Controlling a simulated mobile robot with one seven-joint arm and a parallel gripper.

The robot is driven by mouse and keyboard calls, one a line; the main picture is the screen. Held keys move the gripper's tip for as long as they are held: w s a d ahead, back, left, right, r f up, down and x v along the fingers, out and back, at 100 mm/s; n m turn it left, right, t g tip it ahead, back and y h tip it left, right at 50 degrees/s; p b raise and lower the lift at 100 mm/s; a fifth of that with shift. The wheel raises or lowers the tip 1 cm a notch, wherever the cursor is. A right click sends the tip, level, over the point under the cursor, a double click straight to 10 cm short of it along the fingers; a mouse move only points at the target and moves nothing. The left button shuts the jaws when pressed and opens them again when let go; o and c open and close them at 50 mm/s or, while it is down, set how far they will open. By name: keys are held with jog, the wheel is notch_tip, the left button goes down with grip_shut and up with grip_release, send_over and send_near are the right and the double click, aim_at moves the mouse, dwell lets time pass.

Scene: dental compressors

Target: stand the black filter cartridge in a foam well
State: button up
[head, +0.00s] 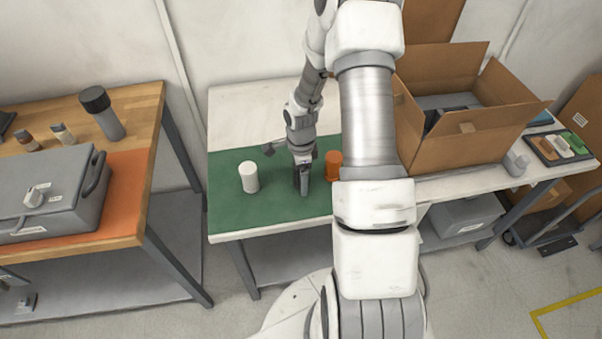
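My gripper (304,186) points down over the green mat (228,213) on the white-topped bench. Something dark (296,179) shows right at its fingers; it may be the black filter cartridge, mostly hidden by the gripper. I cannot tell whether the fingers are closed on it. A white cylinder (249,177) stands upright on the mat, left of the gripper. An orange cylinder (333,165) stands just right of it, partly hidden by my arm. An open cardboard box (465,148) on the right holds grey, foam-like material (450,101) with a dark area; no separate wells can be made out.
Left, a wooden bench (135,107) carries a grey case (45,185) on an orange mat, a dark-capped grey cylinder (103,113) and small bottles. A tray of coloured items (560,147) lies right of the box. The mat's left part is clear. My arm hides the bench's middle.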

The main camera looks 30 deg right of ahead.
grip_shut()
dwell(0.3)
